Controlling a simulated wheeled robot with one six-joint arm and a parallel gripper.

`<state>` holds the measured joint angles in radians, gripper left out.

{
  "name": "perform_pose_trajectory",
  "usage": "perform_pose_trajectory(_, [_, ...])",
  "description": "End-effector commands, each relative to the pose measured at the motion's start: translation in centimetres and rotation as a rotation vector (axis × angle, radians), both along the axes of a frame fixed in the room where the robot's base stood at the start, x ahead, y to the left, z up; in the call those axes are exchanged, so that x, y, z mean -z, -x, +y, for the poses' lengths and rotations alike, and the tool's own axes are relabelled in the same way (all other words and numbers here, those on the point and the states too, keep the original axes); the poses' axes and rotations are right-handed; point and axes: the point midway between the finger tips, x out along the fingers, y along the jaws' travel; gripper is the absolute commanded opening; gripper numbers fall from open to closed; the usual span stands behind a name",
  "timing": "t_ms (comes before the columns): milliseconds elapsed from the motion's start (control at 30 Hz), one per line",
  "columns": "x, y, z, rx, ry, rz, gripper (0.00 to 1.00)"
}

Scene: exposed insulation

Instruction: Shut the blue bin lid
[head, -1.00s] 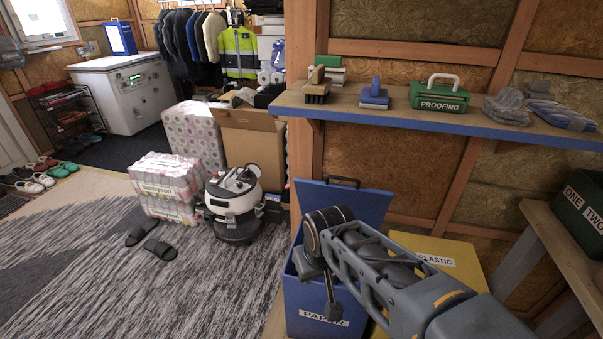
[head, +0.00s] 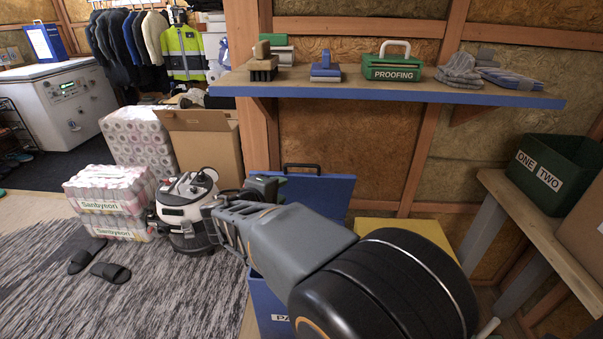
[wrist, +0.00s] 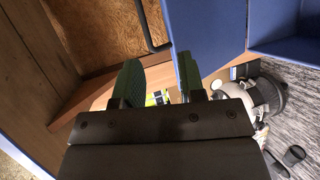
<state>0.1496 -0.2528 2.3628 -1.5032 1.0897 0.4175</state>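The blue bin (head: 268,305) stands below the shelf, mostly hidden behind my arm. Its blue lid (head: 330,192) is open, standing up near the wall, with a black handle (head: 301,167) on its top edge. My gripper (head: 262,188) is at the lid's left side, partly hidden by my own arm. In the wrist view my gripper (wrist: 160,86) shows two green-faced fingers with a gap between them and nothing clearly held. The lid (wrist: 212,35) fills the upper middle there, close to the right finger; I cannot tell whether they touch. The handle (wrist: 148,28) lies ahead.
A blue-edged shelf (head: 400,92) with brushes, a green box and gloves hangs above the bin. A yellow bin (head: 420,232) stands to the right. A vacuum cleaner (head: 187,215) and wrapped packs (head: 108,205) stand to the left. A workbench (head: 520,215) is at right.

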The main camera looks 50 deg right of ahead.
Motion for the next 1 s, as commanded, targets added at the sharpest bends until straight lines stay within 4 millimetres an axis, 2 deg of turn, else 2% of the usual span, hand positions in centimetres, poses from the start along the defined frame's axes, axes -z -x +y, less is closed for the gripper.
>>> perform_pose_trajectory(267, [-0.8, -1.5, -2.1, -0.034, 0.120, -0.003, 0.37])
perform_pose_trajectory(700, [0.7, -3.6, -9.8, -0.035, 0.119, -0.002, 0.37])
perform_pose_trajectory(1000, [1.2, -4.6, -13.1, -0.036, 0.119, -0.003, 0.37])
